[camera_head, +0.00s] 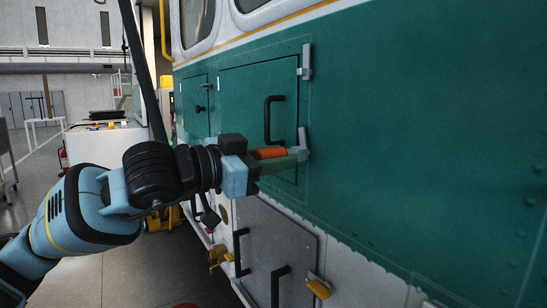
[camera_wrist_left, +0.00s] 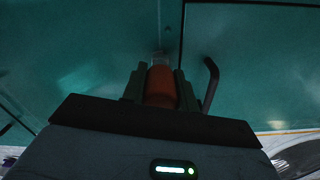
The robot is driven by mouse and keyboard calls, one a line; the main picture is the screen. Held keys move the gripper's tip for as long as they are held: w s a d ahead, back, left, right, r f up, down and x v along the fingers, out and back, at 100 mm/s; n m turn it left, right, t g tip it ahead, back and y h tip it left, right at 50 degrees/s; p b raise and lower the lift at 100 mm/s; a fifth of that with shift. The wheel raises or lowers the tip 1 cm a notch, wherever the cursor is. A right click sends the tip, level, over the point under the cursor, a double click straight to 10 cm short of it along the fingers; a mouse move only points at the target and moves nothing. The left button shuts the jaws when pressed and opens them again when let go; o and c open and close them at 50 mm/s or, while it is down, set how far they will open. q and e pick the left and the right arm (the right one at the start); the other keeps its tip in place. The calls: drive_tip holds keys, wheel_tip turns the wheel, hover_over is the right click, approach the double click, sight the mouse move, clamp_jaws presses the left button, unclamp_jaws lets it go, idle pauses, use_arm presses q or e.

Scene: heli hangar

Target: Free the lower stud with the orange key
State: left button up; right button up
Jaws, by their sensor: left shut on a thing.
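My left gripper (camera_head: 279,157) is shut on the orange key (camera_head: 269,153), at the right edge of the green hatch (camera_head: 240,92). The key also shows between the fingers in the left wrist view (camera_wrist_left: 161,88). Its tip points at the lower stud (camera_head: 302,141), a light grey fitting on the hatch's right edge. Tip and stud look touching or very close; I cannot tell if they are engaged. The upper stud (camera_head: 306,62) is a similar grey fitting above. The hatch lies closed, with a black handle (camera_head: 268,120). My right gripper is not in view.
A grey lower panel (camera_head: 282,238) with black handles and yellow latches (camera_head: 318,288) sits below. A smaller green door (camera_head: 195,106) is to the left. A white cart (camera_head: 105,137) stands behind my arm. The floor at the lower left is partly clear.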

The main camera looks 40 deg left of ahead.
use_arm(q)
drive_tip(key=shift+m, duration=0.4)
drive_tip(key=shift+n+b, duration=0.3)
drive_tip(key=shift+n, duration=0.5)
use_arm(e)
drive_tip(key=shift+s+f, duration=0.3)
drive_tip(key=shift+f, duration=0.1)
